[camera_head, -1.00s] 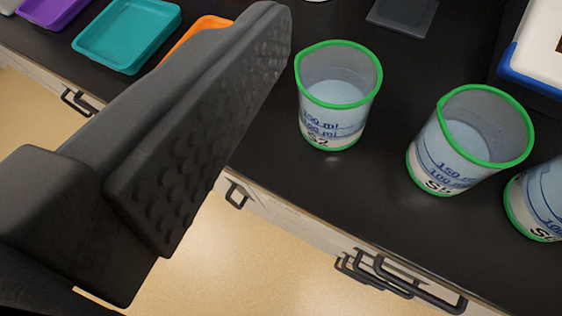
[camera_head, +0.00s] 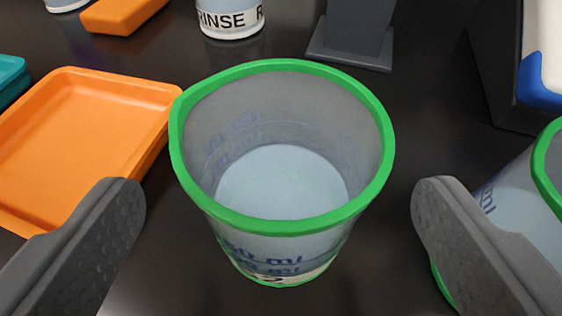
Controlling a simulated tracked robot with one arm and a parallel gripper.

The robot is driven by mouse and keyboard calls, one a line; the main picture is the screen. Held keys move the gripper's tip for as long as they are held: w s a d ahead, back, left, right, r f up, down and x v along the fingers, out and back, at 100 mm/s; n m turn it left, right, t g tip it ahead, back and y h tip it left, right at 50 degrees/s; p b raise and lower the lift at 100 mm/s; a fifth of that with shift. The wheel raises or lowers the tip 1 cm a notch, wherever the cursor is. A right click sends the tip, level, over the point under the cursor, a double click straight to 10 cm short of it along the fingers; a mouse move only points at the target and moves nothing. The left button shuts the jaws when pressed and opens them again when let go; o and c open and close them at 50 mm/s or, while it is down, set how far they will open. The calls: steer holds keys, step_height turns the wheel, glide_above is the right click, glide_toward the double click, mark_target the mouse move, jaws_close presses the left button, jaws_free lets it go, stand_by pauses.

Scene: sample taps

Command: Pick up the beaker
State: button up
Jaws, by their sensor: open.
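A clear beaker (camera_head: 282,238) with a green rim, blue volume marks and pale liquid inside stands upright on the black bench, in the middle of the view. Its label is mostly hidden below the rim; only part of it shows near the base. My gripper (camera_head: 278,205) is open, with one grey finger to the left of the beaker and the other to the right. Both fingers are apart from the beaker, with a gap on each side. Nothing is held.
A second green-rimmed beaker (camera_head: 513,215) stands at the right edge, close to my right finger. An orange tray (camera_head: 85,140) lies to the left. Behind are a container marked RINSE (camera_head: 230,18), a dark stand (camera_head: 350,40) and a blue-and-white device (camera_head: 543,75).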

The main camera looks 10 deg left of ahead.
mark_target(282, 133)
steer(key=shift+f+b+x, duration=0.15)
steer(key=shift+b+x, duration=0.15)
steer(key=shift+x, duration=1)
steer(key=shift+f+b+x, duration=0.15)
steer(key=shift+b+x, duration=0.15)
steer(key=shift+x, duration=1)
steer(key=shift+w, duration=0.35)
steer(key=c, duration=1.1)
